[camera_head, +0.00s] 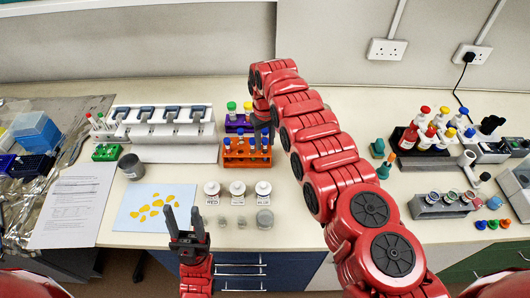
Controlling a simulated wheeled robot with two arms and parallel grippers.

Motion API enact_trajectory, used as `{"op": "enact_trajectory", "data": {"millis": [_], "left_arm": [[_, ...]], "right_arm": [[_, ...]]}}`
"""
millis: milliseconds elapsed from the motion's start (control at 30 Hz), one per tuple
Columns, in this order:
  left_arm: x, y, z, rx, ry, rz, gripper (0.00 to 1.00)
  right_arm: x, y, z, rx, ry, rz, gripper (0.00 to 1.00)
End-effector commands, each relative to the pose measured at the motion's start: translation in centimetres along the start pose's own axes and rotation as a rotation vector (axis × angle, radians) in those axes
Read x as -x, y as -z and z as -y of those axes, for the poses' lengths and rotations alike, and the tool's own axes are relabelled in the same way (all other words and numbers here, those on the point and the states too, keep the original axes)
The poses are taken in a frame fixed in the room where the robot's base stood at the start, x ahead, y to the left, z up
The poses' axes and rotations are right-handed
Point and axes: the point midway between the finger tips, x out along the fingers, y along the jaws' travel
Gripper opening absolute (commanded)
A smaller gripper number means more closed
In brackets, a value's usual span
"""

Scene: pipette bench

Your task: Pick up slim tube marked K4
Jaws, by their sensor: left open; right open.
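My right gripper (264,136) is open and reaches down at the right side of the racks, partly covering tubes there. I cannot tell whether a tube stands between its fingers. My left gripper (183,221) is open and empty, fingers up, near the front edge by the blue sheet.
A pipette stand (165,152) and a small green rack (106,153) are left of the racks. White-lidded jars (237,188) stand in front. A bottle rack (420,152) and a grey rack (441,207) are at right. My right arm crosses the bench's middle.

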Motion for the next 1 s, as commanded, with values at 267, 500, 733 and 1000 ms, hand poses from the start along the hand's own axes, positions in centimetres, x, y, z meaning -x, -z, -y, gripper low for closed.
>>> {"op": "enact_trajectory", "data": {"millis": [267, 500, 733, 1000], "left_arm": [[-0.1, 0.0, 0.0, 0.0, 0.0, -0.001, 0.5], [-0.1, 0.0, 0.0, 0.0, 0.0, -0.001, 0.5], [-0.1, 0.0, 0.0, 0.0, 0.0, -0.001, 0.5], [0.4, -0.1, 0.0, 0.0, 0.0, 0.0, 0.5]], "right_arm": [[0.1, 0.0, 0.0, 0.0, 0.0, -0.001, 0.25], [0.1, 0.0, 0.0, 0.0, 0.0, -0.001, 0.0], [0.1, 0.0, 0.0, 0.0, 0.0, -0.001, 0.0], [2.1, 0.3, 0.0, -0.001, 0.0, -0.002, 0.0]]}}
